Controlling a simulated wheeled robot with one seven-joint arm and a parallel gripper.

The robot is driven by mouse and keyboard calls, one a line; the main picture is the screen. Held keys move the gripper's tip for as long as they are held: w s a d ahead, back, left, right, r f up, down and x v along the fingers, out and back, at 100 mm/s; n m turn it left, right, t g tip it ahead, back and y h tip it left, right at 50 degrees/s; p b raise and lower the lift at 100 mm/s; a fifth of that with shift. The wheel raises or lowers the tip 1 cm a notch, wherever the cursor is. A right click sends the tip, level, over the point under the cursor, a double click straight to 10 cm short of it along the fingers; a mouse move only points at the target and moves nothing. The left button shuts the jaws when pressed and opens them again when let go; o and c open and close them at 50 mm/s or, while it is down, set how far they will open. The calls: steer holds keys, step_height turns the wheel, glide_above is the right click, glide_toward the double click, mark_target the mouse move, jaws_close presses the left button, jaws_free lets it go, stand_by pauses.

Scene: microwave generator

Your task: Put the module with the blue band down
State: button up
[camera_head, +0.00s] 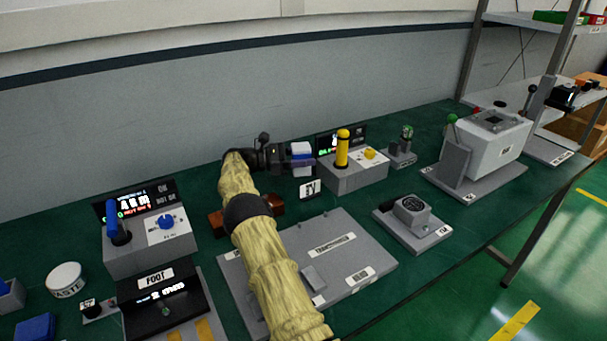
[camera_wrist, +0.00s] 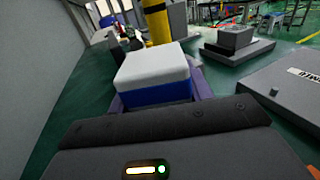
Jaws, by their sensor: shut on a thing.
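The module with the blue band (camera_wrist: 152,76) is a white block with a blue lower band. It is held in my gripper (camera_wrist: 158,102), whose purple-grey fingers show on both sides of it in the wrist view. In the head view the module (camera_head: 301,152) shows at the end of my arm, with my gripper (camera_head: 302,163) shut on it. It is in front of the back wall, left of the grey box with the yellow handle (camera_head: 342,149). I cannot tell whether the module touches anything below it.
A control box with a blue lever and knob (camera_head: 150,246) stands left. A small grey block on a base (camera_head: 411,215) and a white-grey machine (camera_head: 487,140) stand right. Green bench shows between them.

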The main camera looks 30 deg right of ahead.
mark_target(303, 171)
steer(key=shift+f, duration=0.2)
steer(key=shift+a, duration=0.15)
steer(key=shift+a+f, duration=0.1)
steer(key=shift+f, duration=2.1)
steer(key=shift+f, duration=0.15)
steer(key=o, duration=0.9)
steer(key=shift+c, duration=0.2)
